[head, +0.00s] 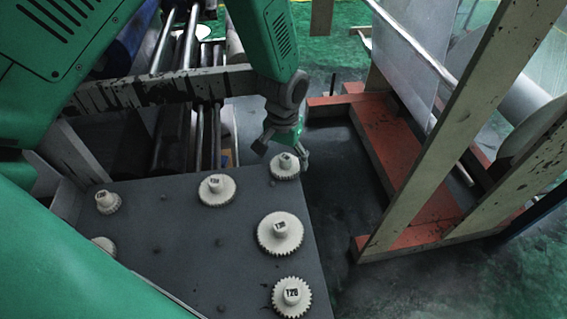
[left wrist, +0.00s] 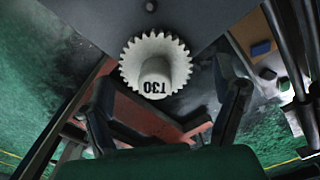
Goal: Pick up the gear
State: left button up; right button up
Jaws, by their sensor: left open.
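A white toothed gear (head: 285,170) with a raised hub sits near the far right corner of the grey table. In the left wrist view this gear (left wrist: 135,62) shows a dark label on its hub that reads like T30, upside down. My left gripper (head: 284,152) is open just above it, with its fingers spread to either side of the hub. In the left wrist view my left gripper (left wrist: 168,84) has one finger on each side of the gear, and no contact shows. My right gripper is not in view.
Several other white gears stand on the grey tabletop (head: 180,250), including one at the middle (head: 216,195), one at right (head: 280,240) and one at front (head: 291,304). A wooden frame with a red base (head: 395,150) stands right of the table. Machine rollers (head: 205,135) lie behind.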

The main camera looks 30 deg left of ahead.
pick_arm(q)
jog(key=shift+d+f, duration=0.35)
jog(key=shift+f, duration=0.35)
jog(key=shift+w+d+f, duration=0.1)
jog(key=shift+d+f, duration=0.2)
jog(key=shift+a, duration=0.6)
jog(key=c, duration=1.3)
jog(key=shift+a+f, duration=0.1)
jog(key=shift+d, duration=0.35)
jog(key=shift+d+r, duration=0.15)
jog(key=shift+r, duration=0.45)
notch_tip(320, 180, up, 27)
jog(key=p, duration=0.1)
jog(key=shift+a+p, duration=0.25)
jog(key=shift+p, duration=0.1)
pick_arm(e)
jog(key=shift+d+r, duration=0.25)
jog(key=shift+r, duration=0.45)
